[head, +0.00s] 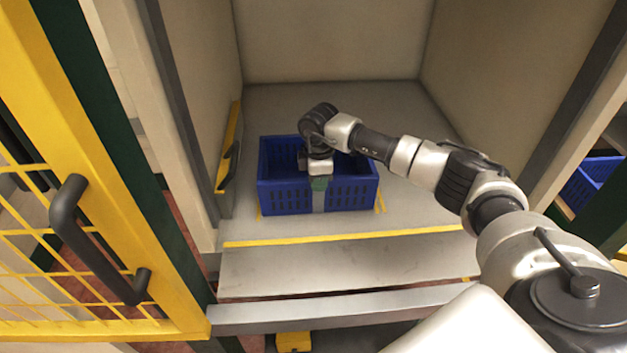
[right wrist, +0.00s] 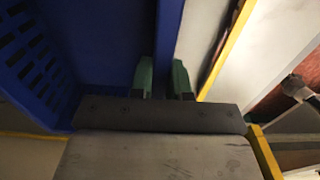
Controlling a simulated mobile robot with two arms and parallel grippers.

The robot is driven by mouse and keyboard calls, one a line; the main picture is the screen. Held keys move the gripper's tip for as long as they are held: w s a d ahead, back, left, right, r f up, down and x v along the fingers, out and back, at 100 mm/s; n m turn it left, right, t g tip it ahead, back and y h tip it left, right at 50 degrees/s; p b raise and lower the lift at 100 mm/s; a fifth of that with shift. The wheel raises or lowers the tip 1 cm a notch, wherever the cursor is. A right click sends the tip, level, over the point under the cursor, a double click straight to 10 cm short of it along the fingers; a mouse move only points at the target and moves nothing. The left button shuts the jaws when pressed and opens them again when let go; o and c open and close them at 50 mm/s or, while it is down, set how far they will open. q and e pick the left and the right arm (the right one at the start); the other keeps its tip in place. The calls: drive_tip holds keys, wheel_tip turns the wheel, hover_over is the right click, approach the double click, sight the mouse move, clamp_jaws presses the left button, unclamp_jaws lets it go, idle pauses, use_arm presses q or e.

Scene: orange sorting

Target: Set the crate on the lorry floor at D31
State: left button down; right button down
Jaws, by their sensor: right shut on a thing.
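The blue crate (head: 343,194) is at the lorry floor (head: 408,220), inside the yellow corner marks near the front edge. It looks level and empty where I see inside. I cannot tell whether its base touches the floor. My right gripper (head: 320,187) is shut on the crate's near wall from above. In the right wrist view, the green fingers of the gripper (right wrist: 164,82) stand either side of the blue crate wall (right wrist: 168,40). The gripper and wrist hide part of the crate's inside. My left gripper is not in view.
A yellow line (head: 340,239) runs along the lorry floor's front edge. A yellow mesh gate with a dark handle (head: 70,215) stands at left. Lorry walls close in both sides and the back. Floor behind the crate is clear. Another blue crate (head: 592,180) shows at far right.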

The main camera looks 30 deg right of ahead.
drive_tip(key=c, duration=1)
unclamp_jaws()
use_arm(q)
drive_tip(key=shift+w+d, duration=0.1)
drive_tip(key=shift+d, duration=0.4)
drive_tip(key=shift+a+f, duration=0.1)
use_arm(e)
wheel_tip(320, 180, up, 11)
drive_tip(key=shift+f, duration=0.1)
use_arm(q)
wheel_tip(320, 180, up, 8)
drive_tip(key=p, duration=0.7)
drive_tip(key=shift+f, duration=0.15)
use_arm(e)
wheel_tip(320, 180, up, 9)
drive_tip(key=shift+r, duration=0.1)
